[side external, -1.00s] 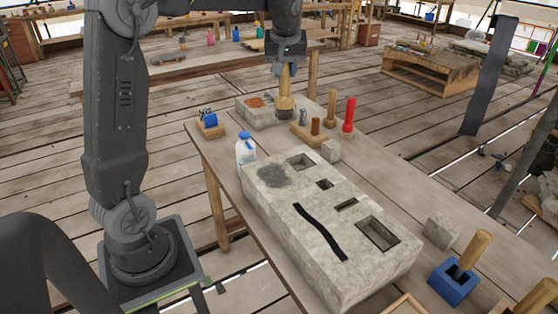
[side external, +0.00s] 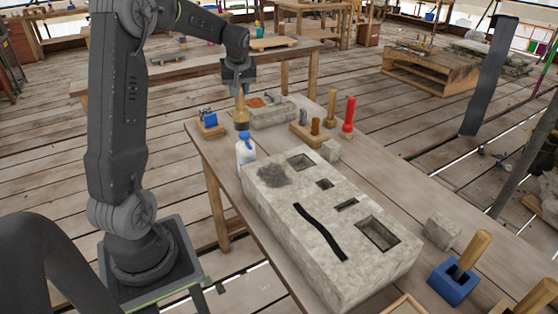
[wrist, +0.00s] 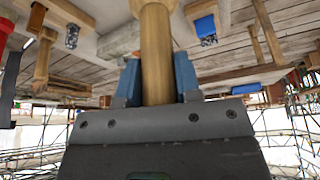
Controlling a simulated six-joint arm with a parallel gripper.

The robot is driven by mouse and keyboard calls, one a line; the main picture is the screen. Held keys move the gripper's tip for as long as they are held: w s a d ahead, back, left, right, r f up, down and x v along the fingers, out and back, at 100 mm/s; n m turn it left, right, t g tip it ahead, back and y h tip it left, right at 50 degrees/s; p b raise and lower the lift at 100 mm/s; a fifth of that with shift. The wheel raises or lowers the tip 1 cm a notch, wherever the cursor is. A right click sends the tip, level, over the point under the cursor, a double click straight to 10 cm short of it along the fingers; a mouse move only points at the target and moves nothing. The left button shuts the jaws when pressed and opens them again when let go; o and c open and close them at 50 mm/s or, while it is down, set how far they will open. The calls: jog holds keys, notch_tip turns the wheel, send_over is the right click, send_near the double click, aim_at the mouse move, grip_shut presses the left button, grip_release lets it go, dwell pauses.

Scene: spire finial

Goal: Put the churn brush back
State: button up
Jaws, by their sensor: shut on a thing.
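In the wrist view the brush handle (wrist: 156,45) runs between the blue fingers of my gripper (wrist: 157,75). The fingers hide part of the handle.
A small wooden block with a blue piece (side external: 209,121) and a white bottle (side external: 245,150) stand close by. A wooden rack (side external: 307,135) with upright tools is to the right. A large stone block (side external: 290,237) with recesses fills the middle. A blue holder (side external: 453,285) stands front right.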

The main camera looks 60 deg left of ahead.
jog(key=w+d+f, duration=0.5)
jog(key=w+f, duration=0.5)
jog(key=f, duration=0.2)
jog(key=shift+d+f, duration=0.35)
jog(key=shift+d, duration=0.05)
jog(key=shift+f, duration=0.2)
jog(key=o, duration=1)
